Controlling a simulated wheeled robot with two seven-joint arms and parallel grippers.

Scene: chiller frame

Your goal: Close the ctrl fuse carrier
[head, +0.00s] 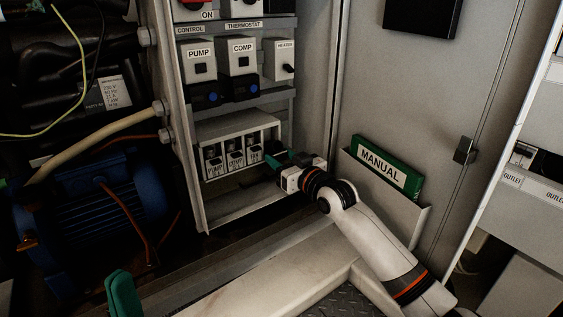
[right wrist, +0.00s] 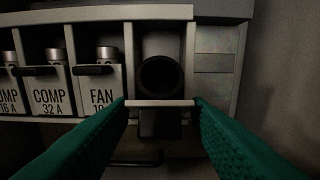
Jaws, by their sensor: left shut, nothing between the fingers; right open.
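The fuse block (head: 238,140) is low in the cabinet. In the right wrist view, the PUMP (right wrist: 9,90), COMP (right wrist: 48,92) and FAN (right wrist: 100,88) carriers sit upright in their slots. The rightmost slot holds a dark carrier, apparently ctrl (right wrist: 160,122), that looks swung outward and down, with a pale edge across it and a dark round opening behind. No label on it is visible. My right gripper (head: 274,157) is open at this slot, its green fingers (right wrist: 160,112) left and right of the pale edge; contact is unclear. My left gripper (head: 124,293) is shut, low at left.
PUMP and COMP switches (head: 240,55) and a HEATER switch (head: 279,60) are above the block. A green manual (head: 384,166) stands in a door pocket at right. A blue motor (head: 92,195) and cables are at left. A pale frame beam (head: 270,275) runs below.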

